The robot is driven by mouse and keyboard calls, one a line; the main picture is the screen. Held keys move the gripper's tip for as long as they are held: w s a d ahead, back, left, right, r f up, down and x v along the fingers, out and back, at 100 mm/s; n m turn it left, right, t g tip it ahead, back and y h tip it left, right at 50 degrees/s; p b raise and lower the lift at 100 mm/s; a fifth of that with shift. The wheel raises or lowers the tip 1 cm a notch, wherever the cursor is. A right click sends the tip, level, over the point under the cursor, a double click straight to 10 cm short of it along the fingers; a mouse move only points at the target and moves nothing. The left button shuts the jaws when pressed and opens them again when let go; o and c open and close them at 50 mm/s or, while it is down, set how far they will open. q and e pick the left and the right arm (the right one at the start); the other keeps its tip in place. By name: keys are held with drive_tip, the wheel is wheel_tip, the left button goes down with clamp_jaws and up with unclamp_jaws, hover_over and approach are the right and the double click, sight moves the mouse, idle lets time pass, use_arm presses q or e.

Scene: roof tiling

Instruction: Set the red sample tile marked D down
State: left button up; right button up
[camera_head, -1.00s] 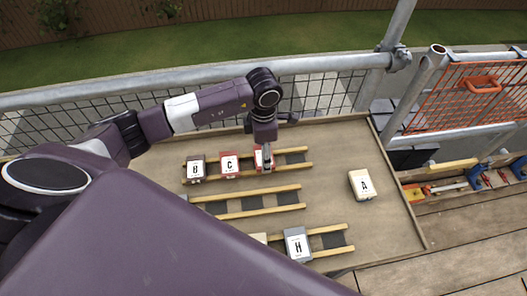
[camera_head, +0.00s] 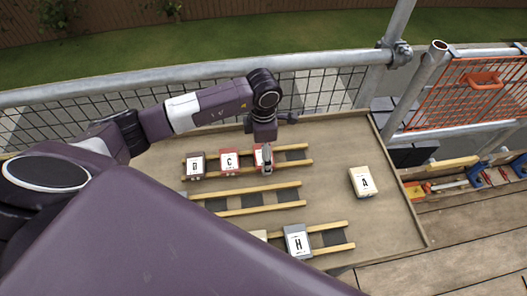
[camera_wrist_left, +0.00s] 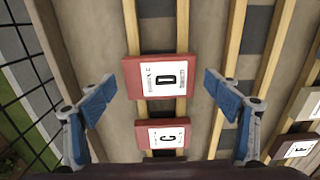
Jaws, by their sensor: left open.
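The red tile marked D (camera_wrist_left: 160,77) lies flat across two wooden battens in the left wrist view, its letter facing up. The red tile marked C (camera_wrist_left: 163,135) lies below it on the same battens, with a gap between. My left gripper (camera_wrist_left: 161,88) is open, with one blue-padded finger on each side of tile D and clear space to both edges. In the head view, my left gripper (camera_head: 265,156) is right over tile D (camera_head: 257,160) and hides much of it. Tile C (camera_head: 229,160) is just left of it. My right gripper is not in view.
A dark tile (camera_head: 195,165) stands left of C in the same row. A grey tile H (camera_head: 298,241) lies on the front pair. A cream tile A (camera_head: 362,181) lies on the board at right. A mesh guardrail (camera_head: 330,92) runs behind.

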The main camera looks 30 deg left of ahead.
use_arm(q)
drive_tip(key=shift+r+p, duration=0.5)
drive_tip(key=shift+p, duration=0.05)
drive_tip(key=shift+w+r+b, duration=0.15)
drive_tip(key=shift+r+b, duration=0.25)
wheel_tip(320, 180, up, 11)
drive_tip(key=b, duration=0.3)
drive_tip(key=shift+s, duration=0.2)
